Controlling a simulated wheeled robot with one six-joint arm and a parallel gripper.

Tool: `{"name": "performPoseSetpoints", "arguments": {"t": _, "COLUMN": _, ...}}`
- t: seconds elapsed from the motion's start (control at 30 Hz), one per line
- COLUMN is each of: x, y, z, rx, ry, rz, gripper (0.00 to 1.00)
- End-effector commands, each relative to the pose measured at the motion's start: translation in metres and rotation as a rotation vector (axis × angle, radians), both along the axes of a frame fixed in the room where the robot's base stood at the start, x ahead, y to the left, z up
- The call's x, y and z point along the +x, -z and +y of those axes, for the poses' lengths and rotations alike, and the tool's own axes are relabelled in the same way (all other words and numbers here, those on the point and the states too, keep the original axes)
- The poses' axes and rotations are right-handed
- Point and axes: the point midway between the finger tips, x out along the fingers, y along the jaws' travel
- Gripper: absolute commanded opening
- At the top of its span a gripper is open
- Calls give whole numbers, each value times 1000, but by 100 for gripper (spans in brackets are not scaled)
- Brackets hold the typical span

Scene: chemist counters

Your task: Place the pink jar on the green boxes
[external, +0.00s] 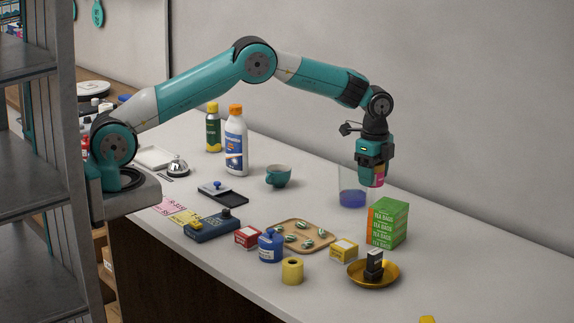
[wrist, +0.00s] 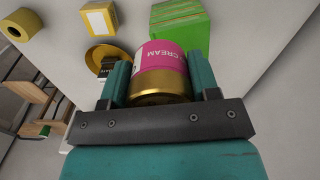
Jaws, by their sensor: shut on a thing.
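In the external view my gripper (external: 371,172) points down, and a little of the pink jar (external: 378,181) shows below the fingers, held above the counter. The green boxes (external: 388,223), marked "TEA BAGS", are stacked on the counter, below and slightly right of the jar. In the wrist view the green boxes (wrist: 186,18) are just beyond the jar, partly hidden by it.
A clear beaker with blue liquid (external: 353,198) stands left of the boxes, close under the gripper. A gold dish (external: 388,278) with a black item lies in front. A yellow box (external: 344,250) and a wooden tray (external: 282,227) are nearby. The counter right of the boxes is clear.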

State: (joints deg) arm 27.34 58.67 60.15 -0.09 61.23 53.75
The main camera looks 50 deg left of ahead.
Motion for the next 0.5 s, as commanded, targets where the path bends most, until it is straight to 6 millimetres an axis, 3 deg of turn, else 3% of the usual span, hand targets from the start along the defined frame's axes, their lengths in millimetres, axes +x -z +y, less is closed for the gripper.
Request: {"name": "performPoseSetpoints", "arguments": {"t": 0.5, "x": 0, "y": 53, "z": 0, "rx": -1, "ry": 0, "rz": -1, "gripper": 31}}
